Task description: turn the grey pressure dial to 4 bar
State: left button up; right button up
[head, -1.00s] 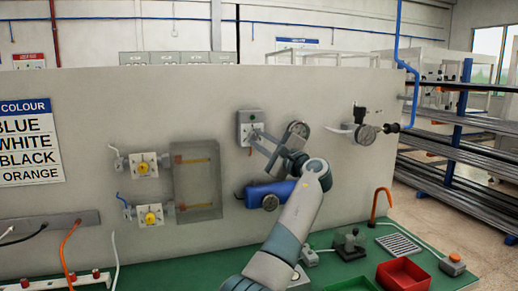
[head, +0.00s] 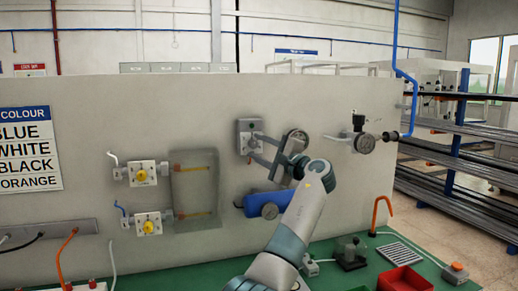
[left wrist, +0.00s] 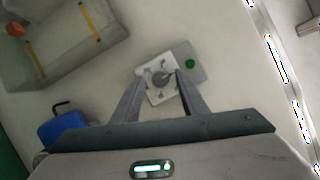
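The grey pressure dial (left wrist: 163,79) is a small round knob on a pale square plate, fixed to a grey box (head: 244,127) on the upright panel. In the left wrist view the plate has small dark marks around the dial, too small to read. My left gripper (left wrist: 158,74) is in front of the plate with its fingers spread, one on each side of the dial. The right fingertip looks close to the dial; I cannot tell whether it touches. In the head view my left gripper (head: 254,145) reaches the box and partly hides the dial. My right gripper is not in view.
A green button (left wrist: 190,64) is beside the dial. A blue cylinder (head: 283,198) is below my left gripper. Two yellow-knobbed valves and a clear box (head: 195,190) are left on the panel. Below is a green bench (head: 200,273) with a red tray (head: 402,280).

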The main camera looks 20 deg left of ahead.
pick_arm(q)
jog(key=shift+s+d, duration=0.1)
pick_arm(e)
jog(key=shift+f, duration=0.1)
pick_arm(q)
jog(key=shift+s+d, duration=0.1)
jog(key=shift+d, duration=0.1)
jog(key=b+v, duration=0.4)
jog(key=v, duration=1.2)
jog(key=shift+s+d+f, duration=0.15)
jog(key=shift+d+f, duration=0.05)
jog(key=shift+d, duration=0.1)
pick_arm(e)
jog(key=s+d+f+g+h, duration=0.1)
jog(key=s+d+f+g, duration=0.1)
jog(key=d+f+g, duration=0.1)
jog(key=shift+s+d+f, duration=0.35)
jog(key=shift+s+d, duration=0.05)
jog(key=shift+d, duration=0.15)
